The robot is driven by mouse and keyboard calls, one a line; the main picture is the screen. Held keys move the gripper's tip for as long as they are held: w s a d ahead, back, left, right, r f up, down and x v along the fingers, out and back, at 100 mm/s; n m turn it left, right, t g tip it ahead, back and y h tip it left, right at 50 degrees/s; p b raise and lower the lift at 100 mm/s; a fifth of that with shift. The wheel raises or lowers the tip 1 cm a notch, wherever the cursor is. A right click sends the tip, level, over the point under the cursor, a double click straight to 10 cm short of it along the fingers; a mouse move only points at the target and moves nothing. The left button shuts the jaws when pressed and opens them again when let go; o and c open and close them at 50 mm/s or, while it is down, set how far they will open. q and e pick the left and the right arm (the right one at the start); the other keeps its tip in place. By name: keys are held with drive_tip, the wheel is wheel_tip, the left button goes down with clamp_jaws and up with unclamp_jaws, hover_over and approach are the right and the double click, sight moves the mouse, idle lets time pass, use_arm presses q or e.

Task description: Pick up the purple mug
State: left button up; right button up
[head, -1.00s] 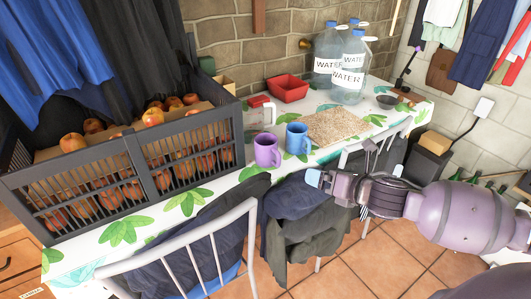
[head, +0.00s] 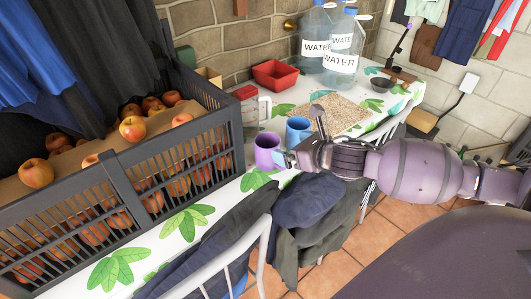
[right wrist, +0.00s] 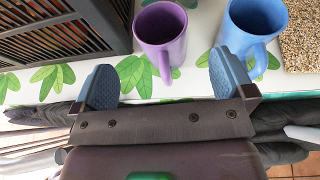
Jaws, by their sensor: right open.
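The purple mug (head: 267,151) stands upright on the leaf-patterned table, and shows at the top of the right wrist view (right wrist: 160,32). A blue mug (head: 298,131) stands close to its right, also in the right wrist view (right wrist: 252,28). My right gripper (right wrist: 162,88) is open and empty at the table's front edge. Its two blue fingertips point toward the purple mug, whose handle faces the gap between them. The mug is apart from the jaws. In the head view the right gripper (head: 284,160) is just right of the purple mug. My left gripper is not in view.
A dark crate of apples (head: 150,190) stands left of the purple mug. Behind are a red tray (head: 277,75), a red-and-white box (head: 252,103) and water bottles (head: 340,62). A woven mat (head: 328,112) lies to the right. Clothes (head: 310,205) hang over chairs in front.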

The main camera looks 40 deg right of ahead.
sight(261, 141)
drive_tip(key=shift+x, duration=1.15)
drive_tip(key=shift+w+f+b, duration=0.25)
drive_tip(key=shift+w+b, duration=0.05)
drive_tip(key=shift+w, duration=0.05)
drive_tip(key=shift+w+f, duration=0.1)
drive_tip(key=shift+w, duration=0.1)
drive_tip(key=b+x, duration=0.1)
drive_tip(key=x, duration=0.3)
drive_tip(key=shift+a+f, duration=0.15)
drive_tip(key=shift+f, duration=0.15)
drive_tip(key=shift+w+b, duration=0.25)
drive_tip(key=shift+b, duration=0.05)
drive_tip(key=shift+r, duration=0.1)
drive_tip(key=c, duration=1.3)
